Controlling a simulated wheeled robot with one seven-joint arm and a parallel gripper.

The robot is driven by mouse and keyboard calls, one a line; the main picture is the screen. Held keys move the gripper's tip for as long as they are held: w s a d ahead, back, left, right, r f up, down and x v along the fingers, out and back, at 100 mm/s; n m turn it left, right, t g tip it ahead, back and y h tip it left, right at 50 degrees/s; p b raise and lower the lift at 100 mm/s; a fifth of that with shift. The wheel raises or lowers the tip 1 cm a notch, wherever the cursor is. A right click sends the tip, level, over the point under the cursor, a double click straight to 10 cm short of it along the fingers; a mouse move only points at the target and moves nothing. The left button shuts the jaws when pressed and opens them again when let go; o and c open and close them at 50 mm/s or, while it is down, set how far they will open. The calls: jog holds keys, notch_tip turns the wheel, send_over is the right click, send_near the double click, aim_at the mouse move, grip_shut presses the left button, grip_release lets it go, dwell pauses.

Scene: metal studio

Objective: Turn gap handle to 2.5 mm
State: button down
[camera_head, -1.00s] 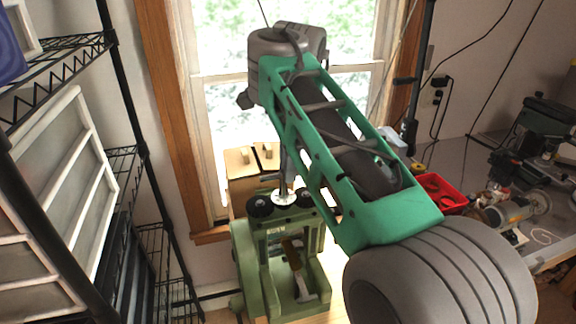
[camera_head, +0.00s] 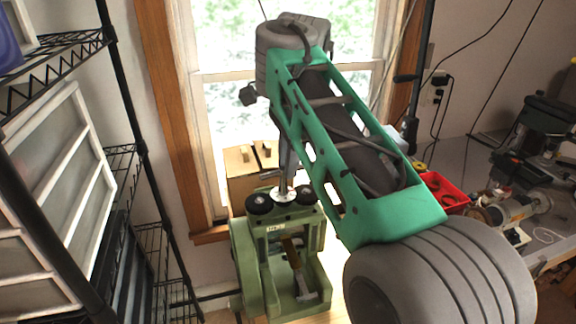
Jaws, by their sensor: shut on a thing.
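A green rolling mill (camera_head: 285,262) stands on a wooden top below the window. Two black round knobs, the left one (camera_head: 259,203) and the right one (camera_head: 305,196), sit on its top. Between them is a pale round dial (camera_head: 284,195); its markings are too small to read. My gripper (camera_head: 286,180) points down from my arm and is shut at the gap handle above the dial. The handle is mostly hidden by the gripper and arm, and its angle cannot be made out.
A hammer (camera_head: 300,280) rests in the front of the mill. Wooden boxes (camera_head: 243,175) stand behind it, against the window. A black wire shelf (camera_head: 125,165) is at the left. A red bin (camera_head: 443,188) and tools lie on the bench at the right.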

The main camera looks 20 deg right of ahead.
jog(key=n+b, duration=0.2)
jog(key=shift+w+f+n, duration=0.15)
jog(key=shift+f+n, duration=0.15)
jog(key=n+b, duration=0.2)
jog(key=shift+w+n+y, duration=0.1)
jog(key=shift+n+y, duration=0.3)
jog(key=shift+w+r+n+g+y+b, duration=0.15)
jog(key=shift+n+g+b, duration=0.15)
jog(key=shift+n, duration=0.85)
jog(key=shift+w+r+n+g+y+b, duration=0.1)
jog(key=shift+n+g+y+b, duration=0.15)
jog(key=shift+n, duration=0.9)
jog(key=c, duration=1.3)
grip_release()
